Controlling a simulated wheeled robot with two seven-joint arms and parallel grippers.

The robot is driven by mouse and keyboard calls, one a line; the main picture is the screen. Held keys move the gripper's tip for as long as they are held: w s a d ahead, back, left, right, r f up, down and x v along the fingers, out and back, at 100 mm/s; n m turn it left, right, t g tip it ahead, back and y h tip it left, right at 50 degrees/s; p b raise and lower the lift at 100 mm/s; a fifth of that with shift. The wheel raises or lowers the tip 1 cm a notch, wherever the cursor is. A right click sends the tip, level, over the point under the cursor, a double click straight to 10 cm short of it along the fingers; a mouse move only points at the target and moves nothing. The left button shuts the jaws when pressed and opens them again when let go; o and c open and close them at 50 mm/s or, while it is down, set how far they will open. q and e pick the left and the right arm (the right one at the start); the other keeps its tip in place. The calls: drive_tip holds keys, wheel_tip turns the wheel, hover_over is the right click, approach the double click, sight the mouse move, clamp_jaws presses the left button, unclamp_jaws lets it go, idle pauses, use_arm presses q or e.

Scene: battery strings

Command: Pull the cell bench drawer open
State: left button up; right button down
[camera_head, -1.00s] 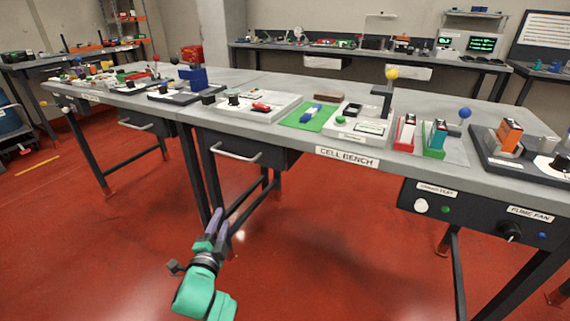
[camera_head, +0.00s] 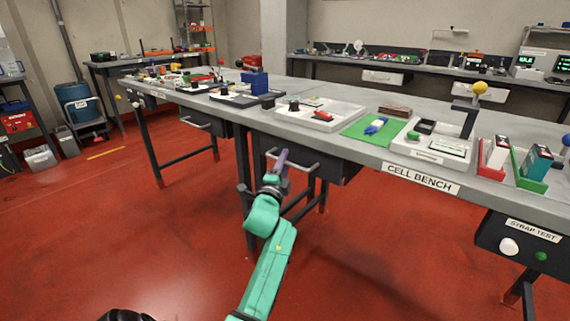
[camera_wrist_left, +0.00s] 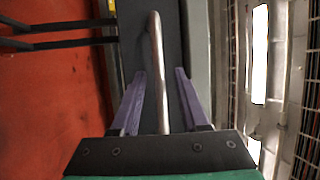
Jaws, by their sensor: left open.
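The cell bench drawer (camera_head: 338,171) is a dark box under the grey bench top, left of the CELL BENCH label (camera_head: 420,178). It looks shut. Its silver bar handle (camera_head: 303,164) runs along its front, partly hidden by my gripper. My left gripper (camera_head: 280,160) is at the left part of the handle. In the left wrist view, its two purple fingers (camera_wrist_left: 160,100) are open, with the handle (camera_wrist_left: 156,60) running between them, and a gap shows on each side. Whether the fingertips reach past the bar is hard to tell. My right gripper is not in view.
The bench top (camera_head: 350,165) carries a white tray (camera_head: 320,114), a green mat (camera_head: 372,132) and other trays. A bench leg (camera_head: 246,200) stands left of my gripper. Red floor (camera_head: 400,260) in front of the bench is clear.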

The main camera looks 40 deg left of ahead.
use_arm(q)
clamp_jaws()
idle(1.4)
